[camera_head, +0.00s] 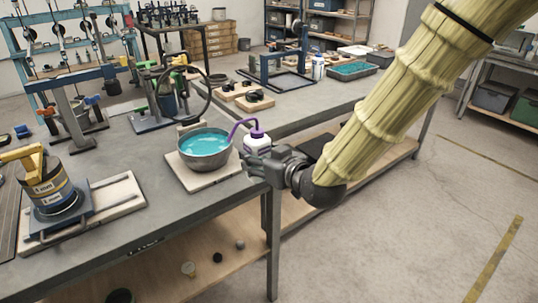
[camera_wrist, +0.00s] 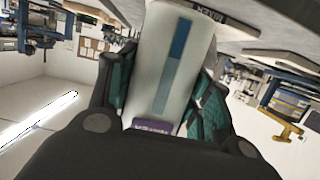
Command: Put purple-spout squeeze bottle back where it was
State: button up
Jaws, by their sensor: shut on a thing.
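The white squeeze bottle (camera_head: 258,145) with its bent purple spout (camera_head: 240,124) is upright at the right side of the bowl of blue liquid in the head view. The spout curves left toward the bowl's rim. My gripper (camera_head: 255,161) is shut around the bottle body from the right. In the wrist view the bottle (camera_wrist: 160,62) fills the space between my green-padded fingers, and it has a blue stripe. A purple part shows at its lower edge there. The bottle's base is hidden behind my gripper, so I cannot tell whether it touches anything.
The grey metal bowl (camera_head: 205,160) stands on a pale board (camera_head: 191,182) near the bench's edge. A yellow-handled can (camera_head: 46,187) stands at left. A lever frame with a black ring (camera_head: 207,97) is behind the bowl. A second bench (camera_head: 320,108) holds other gear. Open floor lies right.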

jog(key=w+d, duration=0.1)
jog(key=w, duration=0.3)
jog(key=w+f+p, duration=0.1)
jog(key=w, duration=0.4)
jog(key=w+d, duration=0.1)
jog(key=w, duration=0.4)
jog(key=shift+w+d+f, duration=0.15)
jog(key=shift+d+f, duration=0.15)
jog(key=shift+f, duration=0.1)
jog(key=shift+f+p, duration=0.35)
jog(key=shift+f, duration=1.2)
jog(key=shift+f, duration=0.2)
jog(key=o, duration=0.7)
jog(key=shift+o, duration=0.5)
